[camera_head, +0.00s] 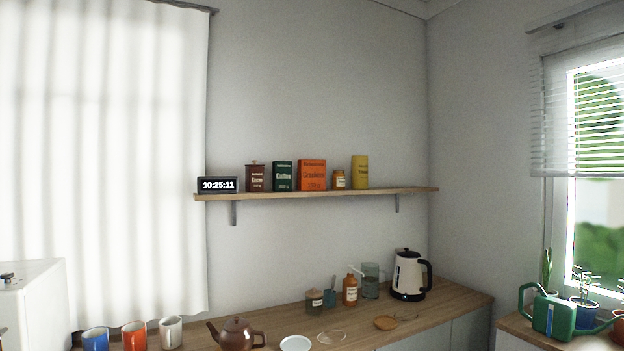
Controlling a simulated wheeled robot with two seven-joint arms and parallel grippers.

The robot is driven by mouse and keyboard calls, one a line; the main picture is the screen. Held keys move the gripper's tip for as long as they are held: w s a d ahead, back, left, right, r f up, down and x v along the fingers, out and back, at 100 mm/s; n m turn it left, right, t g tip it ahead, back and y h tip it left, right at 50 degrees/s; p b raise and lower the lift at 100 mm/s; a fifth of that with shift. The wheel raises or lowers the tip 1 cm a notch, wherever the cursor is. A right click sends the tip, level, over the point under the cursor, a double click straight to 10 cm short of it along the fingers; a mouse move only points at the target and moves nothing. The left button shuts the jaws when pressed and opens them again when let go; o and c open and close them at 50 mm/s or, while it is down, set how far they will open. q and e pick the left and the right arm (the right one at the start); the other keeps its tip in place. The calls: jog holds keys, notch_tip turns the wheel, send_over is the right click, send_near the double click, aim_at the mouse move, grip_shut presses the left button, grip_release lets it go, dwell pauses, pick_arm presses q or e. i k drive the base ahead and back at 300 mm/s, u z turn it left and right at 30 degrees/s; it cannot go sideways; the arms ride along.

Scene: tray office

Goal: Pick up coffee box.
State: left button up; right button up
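The coffee box (282,176) is a dark green upright carton with a light label. It stands on the wooden wall shelf (350,192), between a brown canister (255,177) on its left and an orange box (312,175) on its right. Its front faces me and nothing covers it. Neither of my grippers shows in the head view.
Below, the counter (455,303) holds a kettle (408,276), a brown teapot (237,335), several mugs, jars and bottles. A white curtain (110,160) hangs at left.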

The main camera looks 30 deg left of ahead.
aim_at(282, 170)
jog(key=z, duration=0.25)
jog(key=i, duration=1.4)
jog(key=u, duration=0.95)
